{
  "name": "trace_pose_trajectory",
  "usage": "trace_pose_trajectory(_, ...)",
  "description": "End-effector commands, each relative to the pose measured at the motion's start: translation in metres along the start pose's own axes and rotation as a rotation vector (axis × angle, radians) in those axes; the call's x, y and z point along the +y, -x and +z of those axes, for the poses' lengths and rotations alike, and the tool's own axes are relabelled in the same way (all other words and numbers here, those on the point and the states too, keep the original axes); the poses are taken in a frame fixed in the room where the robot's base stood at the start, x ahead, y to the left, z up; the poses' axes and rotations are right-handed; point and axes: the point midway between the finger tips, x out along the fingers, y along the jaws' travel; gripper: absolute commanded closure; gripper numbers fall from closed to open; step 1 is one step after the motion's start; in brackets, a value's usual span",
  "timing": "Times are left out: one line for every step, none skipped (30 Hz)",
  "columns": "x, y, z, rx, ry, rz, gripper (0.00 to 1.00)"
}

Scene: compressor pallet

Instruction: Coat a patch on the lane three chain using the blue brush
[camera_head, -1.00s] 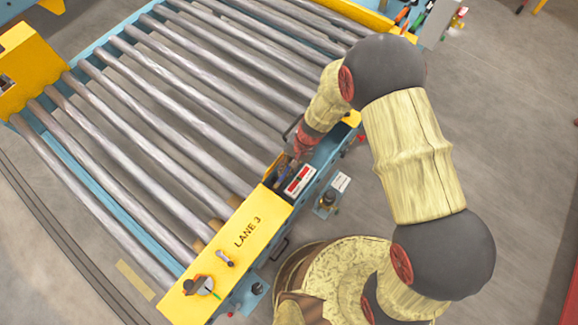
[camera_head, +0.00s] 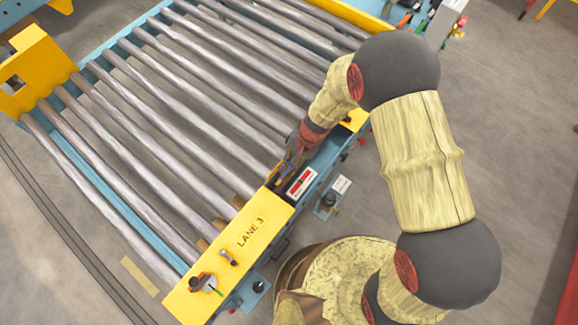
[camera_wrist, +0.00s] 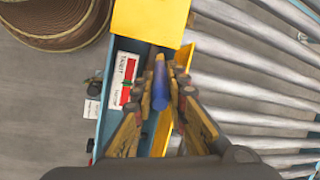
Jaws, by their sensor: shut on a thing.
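My gripper (camera_wrist: 163,80) is shut on the blue brush (camera_wrist: 160,88), its fingers on both sides of the blue handle. The brush points down into the open gap in the lane three side frame; its tip is hard to make out. In the head view my gripper (camera_head: 293,155) is over that gap, beside the yellow LANE 3 cover (camera_head: 240,240). The cover also shows at the top of the wrist view (camera_wrist: 150,20). The chain cannot be clearly told inside the gap, partly hidden by my fingers and the brush.
A red and white label plate (camera_head: 301,182) lies along the gap's outer side. Metal rollers (camera_head: 170,120) fill the conveyor bed on the inner side. A knob and a dial (camera_head: 205,284) sit on the cover's near end. A small bracketed fitting (camera_head: 330,198) juts outward.

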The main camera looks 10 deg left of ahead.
Motion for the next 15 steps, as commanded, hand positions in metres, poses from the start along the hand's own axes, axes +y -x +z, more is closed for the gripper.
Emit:
trace_pose_trajectory(0.0, 0.001, 0.001, -0.001, 0.0, 0.0, 1.0)
trace_pose_trajectory(0.0, 0.0, 0.001, -0.001, 0.0, 0.001, 1.0)
trace_pose_trajectory(0.0, 0.0, 0.0, -0.001, 0.0, 0.001, 1.0)
trace_pose_trajectory(0.0, 0.0, 0.0, -0.001, 0.0, 0.001, 1.0)
trace_pose_trajectory(0.001, 0.0, 0.0, -0.001, 0.0, 0.001, 1.0)
trace_pose_trajectory(0.001, -0.001, 0.0, -0.001, 0.0, 0.001, 1.0)
trace_pose_trajectory(0.001, 0.0, 0.0, -0.001, 0.0, 0.001, 1.0)
trace_pose_trajectory(0.0, 0.0, 0.001, -0.001, 0.0, 0.001, 1.0)
trace_pose_trajectory(0.0, 0.001, 0.001, -0.001, 0.0, 0.001, 1.0)
trace_pose_trajectory(0.0, 0.002, 0.001, -0.001, 0.0, 0.001, 1.0)
trace_pose_trajectory(-0.001, 0.003, 0.001, -0.001, 0.0, 0.001, 1.0)
trace_pose_trajectory(-0.001, 0.006, 0.002, -0.001, 0.0, 0.0, 1.0)
trace_pose_trajectory(-0.002, 0.008, 0.002, 0.0, 0.0, 0.0, 1.0)
trace_pose_trajectory(-0.003, 0.01, 0.003, 0.0, 0.0, 0.0, 1.0)
trace_pose_trajectory(-0.004, 0.014, 0.003, 0.0, 0.0, 0.0, 1.0)
